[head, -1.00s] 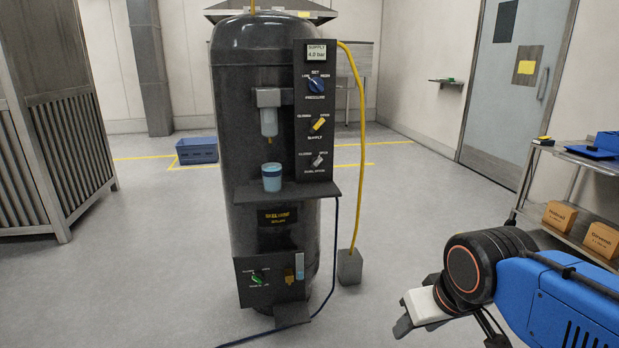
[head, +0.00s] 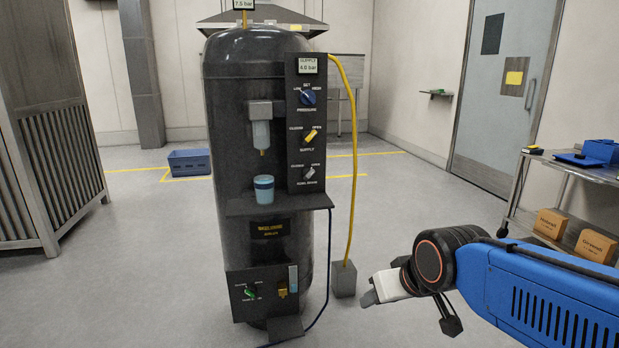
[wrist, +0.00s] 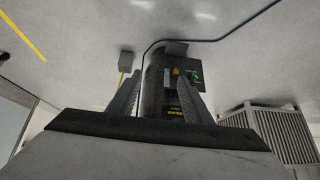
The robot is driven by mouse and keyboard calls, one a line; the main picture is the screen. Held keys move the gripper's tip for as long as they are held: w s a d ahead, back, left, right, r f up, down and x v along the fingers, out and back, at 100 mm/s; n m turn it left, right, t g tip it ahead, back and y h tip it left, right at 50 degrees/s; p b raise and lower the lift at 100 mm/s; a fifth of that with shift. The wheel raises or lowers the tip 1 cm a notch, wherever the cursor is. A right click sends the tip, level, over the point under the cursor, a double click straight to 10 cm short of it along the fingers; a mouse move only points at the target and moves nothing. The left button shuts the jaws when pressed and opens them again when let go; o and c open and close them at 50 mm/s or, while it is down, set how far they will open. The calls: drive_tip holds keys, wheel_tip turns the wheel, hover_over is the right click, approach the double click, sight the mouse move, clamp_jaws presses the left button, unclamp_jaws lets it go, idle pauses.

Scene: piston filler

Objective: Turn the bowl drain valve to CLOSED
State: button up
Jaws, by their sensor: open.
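The bowl drain valve is a small grey knob (head: 309,173) low on the dark control panel (head: 292,130), with CLOSED at its left and OPEN at its right. Its handle slants up to the right, toward OPEN. My gripper (head: 368,297) is at the lower right in the head view, well below and to the right of the knob, touching nothing. In the wrist view its two fingers (wrist: 158,98) stand apart and empty, with the machine (wrist: 154,85) beyond them. The grey knob cannot be made out there.
A yellow supply knob (head: 311,135) and blue pressure knob (head: 307,97) sit above it. A cup (head: 264,189) stands on the shelf (head: 300,203). A yellow hose (head: 352,170) runs down to a grey block (head: 344,279). A trolley (head: 570,215) stands right.

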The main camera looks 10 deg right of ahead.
drive_tip(key=w+a+r+t+y, duration=0.1)
drive_tip(key=w+a+r+t, duration=0.15)
drive_tip(key=w, duration=0.65)
drive_tip(key=w+a+r+t, duration=0.1)
drive_tip(key=w+r+t, duration=0.2)
drive_tip(key=w, duration=0.6)
drive_tip(key=m+t+h, duration=0.2)
drive_tip(key=t, duration=0.3)
approach(310, 176)
drive_tip(key=w, duration=1)
drive_tip(key=shift+f, duration=0.2)
drive_tip(key=c, duration=1.1)
